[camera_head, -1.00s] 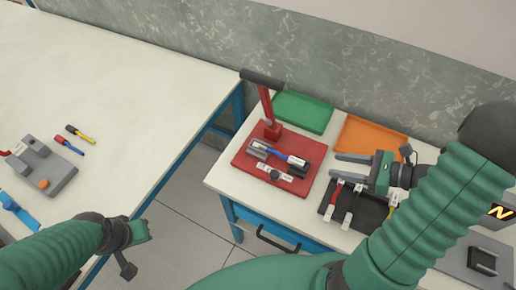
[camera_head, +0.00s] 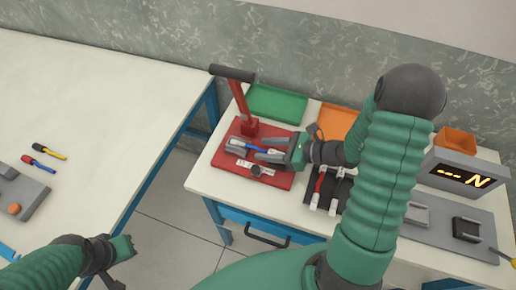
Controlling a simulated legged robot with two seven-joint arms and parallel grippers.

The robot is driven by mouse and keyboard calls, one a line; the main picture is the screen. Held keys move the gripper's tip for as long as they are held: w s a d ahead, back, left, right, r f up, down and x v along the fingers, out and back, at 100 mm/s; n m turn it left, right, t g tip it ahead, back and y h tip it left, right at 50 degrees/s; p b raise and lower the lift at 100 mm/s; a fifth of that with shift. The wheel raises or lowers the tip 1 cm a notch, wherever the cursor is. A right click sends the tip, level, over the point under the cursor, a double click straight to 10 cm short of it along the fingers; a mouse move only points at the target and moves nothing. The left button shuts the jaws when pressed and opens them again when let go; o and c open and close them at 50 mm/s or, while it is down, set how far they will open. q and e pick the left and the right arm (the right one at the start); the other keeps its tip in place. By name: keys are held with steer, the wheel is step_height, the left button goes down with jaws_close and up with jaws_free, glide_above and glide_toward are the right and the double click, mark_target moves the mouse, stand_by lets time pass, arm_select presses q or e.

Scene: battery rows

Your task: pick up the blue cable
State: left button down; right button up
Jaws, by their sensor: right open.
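The blue cable (camera_head: 249,147) lies on the red press base (camera_head: 225,165), between grey and dark holders, with a white label near its left end. My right gripper (camera_head: 257,155) is open, its two fingers pointing left over the right part of the cable. The fingers and hand hide the cable's right end, and I cannot tell whether they touch it. My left gripper (camera_head: 130,246) hangs low at the left, over the gap between the tables, and its fingers do not show clearly.
The press has an upright red lever (camera_head: 239,100) with a dark handle, just left of my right gripper. A green tray (camera_head: 278,104) and an orange tray (camera_head: 340,121) stand behind. A dark rack (camera_head: 328,191) with cables lies to the right. A display box (camera_head: 462,174) stands further right.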

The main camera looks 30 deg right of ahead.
steer(key=shift+a, duration=0.3)
steer(key=shift+d, duration=0.35)
jaws_close()
steer(key=shift+a, duration=0.1)
